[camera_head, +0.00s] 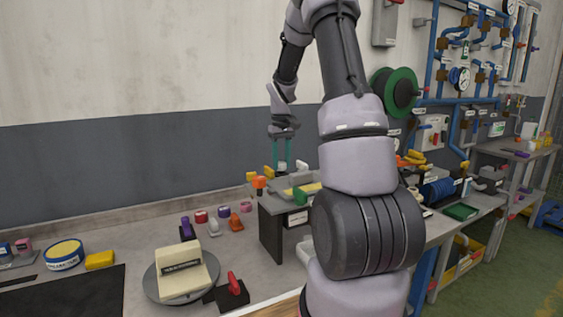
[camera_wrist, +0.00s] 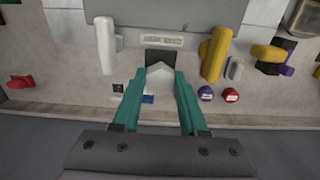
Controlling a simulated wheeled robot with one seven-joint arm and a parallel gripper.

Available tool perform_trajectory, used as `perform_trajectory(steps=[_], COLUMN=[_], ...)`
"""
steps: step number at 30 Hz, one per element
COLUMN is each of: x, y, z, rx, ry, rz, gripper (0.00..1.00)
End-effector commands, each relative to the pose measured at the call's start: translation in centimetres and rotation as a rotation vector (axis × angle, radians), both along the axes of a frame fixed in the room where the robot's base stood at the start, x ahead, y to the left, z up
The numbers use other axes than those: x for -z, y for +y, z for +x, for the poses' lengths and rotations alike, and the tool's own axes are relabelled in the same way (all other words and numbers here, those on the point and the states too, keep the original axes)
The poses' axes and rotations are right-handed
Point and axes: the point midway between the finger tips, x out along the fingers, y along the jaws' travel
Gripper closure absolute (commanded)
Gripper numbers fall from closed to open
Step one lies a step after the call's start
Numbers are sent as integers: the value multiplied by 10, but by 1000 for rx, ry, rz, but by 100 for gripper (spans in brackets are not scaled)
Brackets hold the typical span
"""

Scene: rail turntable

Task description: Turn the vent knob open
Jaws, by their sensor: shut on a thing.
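My gripper (camera_head: 282,157) reaches down over the back of the bench, behind a grey raised shelf, in the head view. In the wrist view its two teal fingers (camera_wrist: 168,74) close in on a pale white-grey knob (camera_wrist: 160,84), which looks like the vent knob. The knob sits between the fingers, just in front of the grey shelf panel. A label plate (camera_wrist: 160,41) on the panel faces the camera, its lettering hard to read. In the head view only a bit of white shows between the fingertips. The knob's turned angle cannot be told.
Red and purple caps lie nearby. In the head view a round turntable (camera_head: 152,287) bears a cream block; a red lever (camera_head: 234,284) stands beside it.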

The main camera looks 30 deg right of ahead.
Motion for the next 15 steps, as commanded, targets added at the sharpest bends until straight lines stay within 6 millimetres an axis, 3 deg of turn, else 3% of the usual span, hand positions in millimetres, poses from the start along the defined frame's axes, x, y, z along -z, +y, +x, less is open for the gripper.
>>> perform_trajectory(steps=[5,6,7,15], x=[-1,-1,-1,0], y=[0,0,0,0], z=[1,1,1,0], rx=[0,0,0,1], ry=[-3,-3,-3,-1], rz=[-1,-1,-1,-1], gripper=[100,42,31,28])
